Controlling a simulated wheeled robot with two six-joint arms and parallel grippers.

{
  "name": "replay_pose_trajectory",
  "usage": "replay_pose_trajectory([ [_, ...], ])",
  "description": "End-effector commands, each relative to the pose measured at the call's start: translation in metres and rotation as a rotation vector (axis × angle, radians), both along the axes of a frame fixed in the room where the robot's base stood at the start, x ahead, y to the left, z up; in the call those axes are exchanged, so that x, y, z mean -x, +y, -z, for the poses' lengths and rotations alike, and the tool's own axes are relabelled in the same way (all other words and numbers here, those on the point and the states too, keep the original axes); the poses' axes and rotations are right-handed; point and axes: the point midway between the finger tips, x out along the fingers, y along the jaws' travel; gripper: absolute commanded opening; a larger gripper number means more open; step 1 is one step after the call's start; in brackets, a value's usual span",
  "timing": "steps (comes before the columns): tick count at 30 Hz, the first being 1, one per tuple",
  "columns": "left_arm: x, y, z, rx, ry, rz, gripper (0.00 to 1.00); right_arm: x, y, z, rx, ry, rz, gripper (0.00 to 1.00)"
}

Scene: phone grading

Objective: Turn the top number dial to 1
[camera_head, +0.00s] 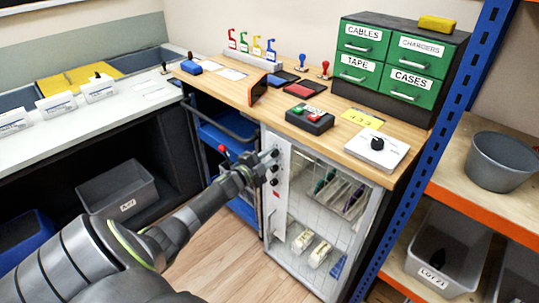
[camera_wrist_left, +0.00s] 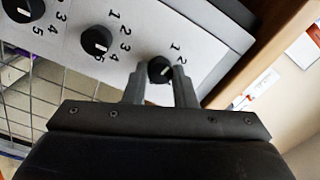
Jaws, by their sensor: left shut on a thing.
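A white control panel (camera_head: 281,193) on the front of the cabinet carries a column of three black dials with printed numbers. In the left wrist view the top dial (camera_wrist_left: 160,69) sits between the two fingers of my left gripper (camera_wrist_left: 160,84), which is shut on it. Numbers 1 and 2 show beside this dial; its other numbers are hidden. A white mark shows on its face, but I cannot tell exactly which number it points to. The middle dial (camera_wrist_left: 97,40) and the bottom dial (camera_wrist_left: 23,9) are free. My right gripper is not in view.
The panel stands beside a wire-mesh cabinet door (camera_head: 322,205), below the wooden counter (camera_head: 345,150). A white box with a black knob (camera_head: 377,152) and a green drawer unit (camera_head: 365,50) stand on the counter. A blue cart (camera_head: 225,140) is left of the panel.

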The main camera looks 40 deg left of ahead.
Motion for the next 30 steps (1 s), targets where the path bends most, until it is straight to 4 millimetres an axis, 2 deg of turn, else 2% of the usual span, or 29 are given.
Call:
replay_pose_trajectory([
  [20,-0.0006,0.0007,-0.0012,0.064,0.002,0.0,0.01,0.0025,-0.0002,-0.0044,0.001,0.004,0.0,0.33],
  [21,-0.0006,0.0007,-0.0012,0.063,0.003,-0.001,0.27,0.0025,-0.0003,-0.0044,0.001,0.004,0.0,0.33],
  [26,-0.0004,0.0004,-0.0008,0.063,0.003,0.0,0.46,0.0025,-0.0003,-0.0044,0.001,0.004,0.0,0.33],
  [30,-0.0002,0.0003,-0.0004,0.063,0.004,0.0,0.46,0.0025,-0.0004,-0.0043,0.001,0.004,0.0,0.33],
])
